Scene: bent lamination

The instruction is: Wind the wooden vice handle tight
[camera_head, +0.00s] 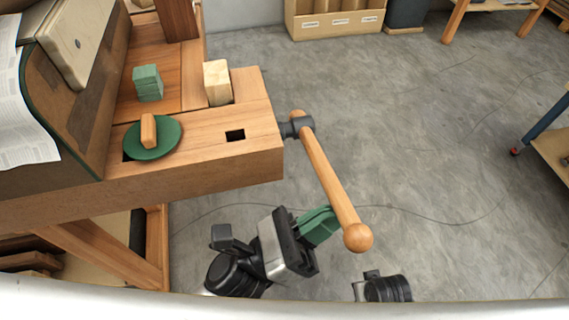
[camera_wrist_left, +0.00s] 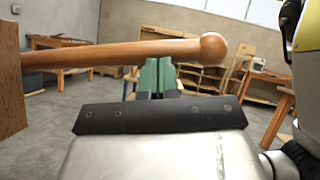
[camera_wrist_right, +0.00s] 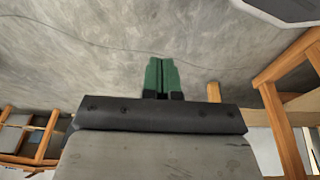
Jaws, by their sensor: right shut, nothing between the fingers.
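The wooden vice handle (camera_head: 328,175) is a round bar with ball ends. It runs through a dark metal screw head (camera_head: 297,125) at the bench's end and slants down to the right in the head view. My left gripper (camera_head: 318,226) has its green fingers close together beside the handle's lower part, near the ball end. In the left wrist view the handle (camera_wrist_left: 110,54) crosses at the fingertips, not between them; contact is unclear. My right gripper (camera_wrist_right: 162,76) is shut and empty, facing the floor. Only its dark wrist part shows in the head view.
The wooden bench (camera_head: 230,160) fills the left side. On it are a green block (camera_head: 147,82), a pale wood block (camera_head: 217,82) and a green disc with a wooden grip (camera_head: 165,143). Open grey floor (camera_head: 430,130) lies to the right.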

